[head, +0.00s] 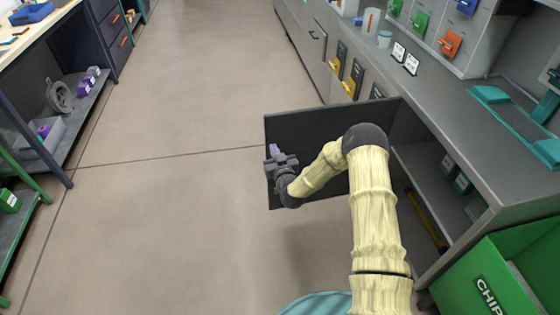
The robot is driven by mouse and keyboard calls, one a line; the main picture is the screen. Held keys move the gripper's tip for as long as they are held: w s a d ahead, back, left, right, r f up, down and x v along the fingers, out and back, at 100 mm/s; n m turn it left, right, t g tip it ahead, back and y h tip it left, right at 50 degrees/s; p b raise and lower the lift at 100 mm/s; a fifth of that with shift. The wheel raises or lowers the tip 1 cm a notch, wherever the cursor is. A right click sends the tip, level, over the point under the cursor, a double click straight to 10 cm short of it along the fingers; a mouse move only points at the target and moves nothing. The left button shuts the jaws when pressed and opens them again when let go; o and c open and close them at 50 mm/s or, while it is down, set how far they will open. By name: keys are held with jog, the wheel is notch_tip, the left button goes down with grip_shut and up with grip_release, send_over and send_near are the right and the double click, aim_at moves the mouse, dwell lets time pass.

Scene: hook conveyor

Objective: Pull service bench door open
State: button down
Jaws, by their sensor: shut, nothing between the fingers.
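The service bench door (310,128) is a dark panel in the middle of the head view. It stands swung out from the grey service bench (480,130), wide open, with its inner face toward me. The cabinet's inside and its shelf (430,175) show at the right. My gripper (274,160) is at the door's free left edge, in front of the inner face. It is shut with nothing in it. Whether it touches the door I cannot tell. My arm covers part of the door, and any handle on its outer face is hidden.
A green chip bin (490,275) stands at the lower right, close to the cabinet. A workbench with a lower shelf (75,130) runs along the left. The floor (170,210) between is clear. Teal parts (505,105) lie on the bench top.

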jog(key=s+d+r+m+g+h, duration=0.1)
jog(key=s+d+r+g, duration=0.35)
jog(key=s, duration=0.75)
jog(key=s+d+r+m+g+h, duration=0.15)
jog(key=s+d+r+g, duration=0.35)
jog(key=s, duration=0.7)
jog(key=s+d+r+g+h, duration=0.2)
jog(key=s+d+r+g, duration=0.3)
jog(key=s, duration=0.7)
notch_tip(320, 180, up, 20)
jog(key=a+p, duration=0.1)
jog(key=p, duration=1.8)
jog(key=shift+a, duration=0.25)
jog(key=shift+s+r+g+y, duration=0.1)
jog(key=shift+g+y, duration=0.15)
jog(key=shift+a, duration=0.1)
